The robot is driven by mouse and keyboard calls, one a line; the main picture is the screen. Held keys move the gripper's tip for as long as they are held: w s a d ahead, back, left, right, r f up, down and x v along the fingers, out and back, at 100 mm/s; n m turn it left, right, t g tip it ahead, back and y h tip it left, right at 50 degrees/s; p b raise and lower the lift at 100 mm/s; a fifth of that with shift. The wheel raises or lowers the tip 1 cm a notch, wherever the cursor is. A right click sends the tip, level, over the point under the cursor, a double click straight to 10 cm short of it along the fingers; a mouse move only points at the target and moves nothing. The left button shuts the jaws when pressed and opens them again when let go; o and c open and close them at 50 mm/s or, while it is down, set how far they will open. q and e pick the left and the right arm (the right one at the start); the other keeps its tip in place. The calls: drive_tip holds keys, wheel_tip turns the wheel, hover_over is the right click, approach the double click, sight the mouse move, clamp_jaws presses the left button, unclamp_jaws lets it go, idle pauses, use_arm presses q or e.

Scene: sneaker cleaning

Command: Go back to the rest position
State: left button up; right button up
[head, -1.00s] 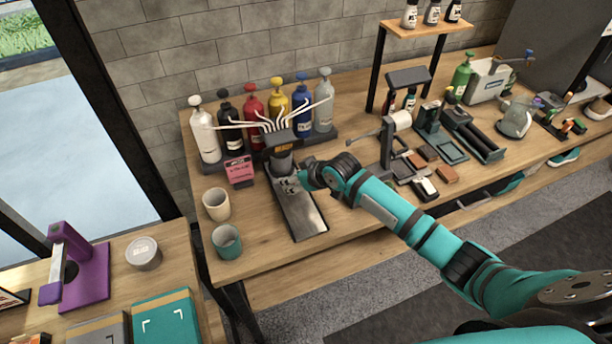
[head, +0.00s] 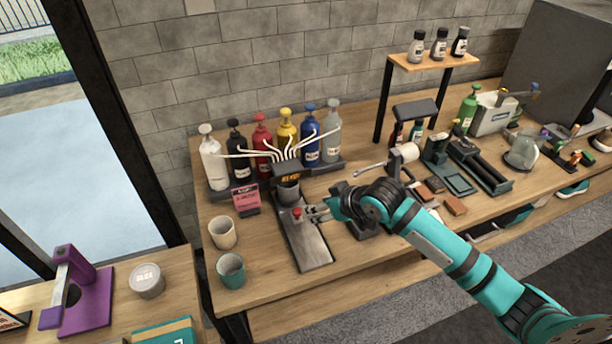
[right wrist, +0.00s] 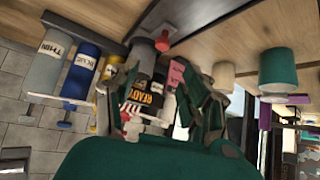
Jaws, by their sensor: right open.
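My right gripper (head: 318,211) is open and empty. It is just right of a small red button (head: 297,212) on the metal plate (head: 309,246) of the paint dispenser. A small gap seems to separate fingers and button. The dispenser head (head: 287,170) has a lit display and a grey cup (head: 288,190) below it. In the right wrist view, turned over, the fingers (right wrist: 172,100) stand apart on either side of the display, and the red button (right wrist: 162,44) shows beyond them. My left gripper is not in view.
Several pump bottles (head: 263,146) stand behind the dispenser. A cream cup (head: 223,233) and a teal cup (head: 231,271) stand to its left. A white roll (head: 404,153) on a stand and small blocks (head: 455,205) are to the right. A purple stand (head: 87,292) is lower left.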

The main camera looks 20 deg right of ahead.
drive_tip(key=s+a+f+g, duration=0.1)
drive_tip(key=s+a+f, duration=0.15)
drive_tip(key=s, duration=0.45)
drive_tip(key=s+a+f+g, duration=0.1)
drive_tip(key=s+a+f, duration=0.15)
drive_tip(key=s, duration=0.35)
drive_tip(key=s+d+f+m+g+h, duration=0.1)
drive_tip(key=s+d+h, duration=0.1)
drive_tip(key=s, duration=0.6)
drive_tip(key=s+d+f+m+g+h, duration=0.1)
drive_tip(key=s+d+m+g, duration=0.15)
drive_tip(key=s, duration=0.65)
drive_tip(key=s+d+f+b+x, duration=0.1)
drive_tip(key=s+x, duration=0.2)
drive_tip(key=x, duration=1)
drive_tip(key=s+b+x, duration=0.1)
drive_tip(key=s+x, duration=0.2)
drive_tip(key=x, duration=0.9)
drive_tip(key=s+d+f+n+g, duration=0.1)
drive_tip(key=s+d+f, duration=0.2)
drive_tip(key=s+f, duration=1.4)
wheel_tip(320, 180, down, 2)
drive_tip(key=shift+s+f+g+h+b, duration=0.2)
drive_tip(key=shift+s+g+h+b, duration=0.1)
drive_tip(key=shift+s+g+b, duration=0.1)
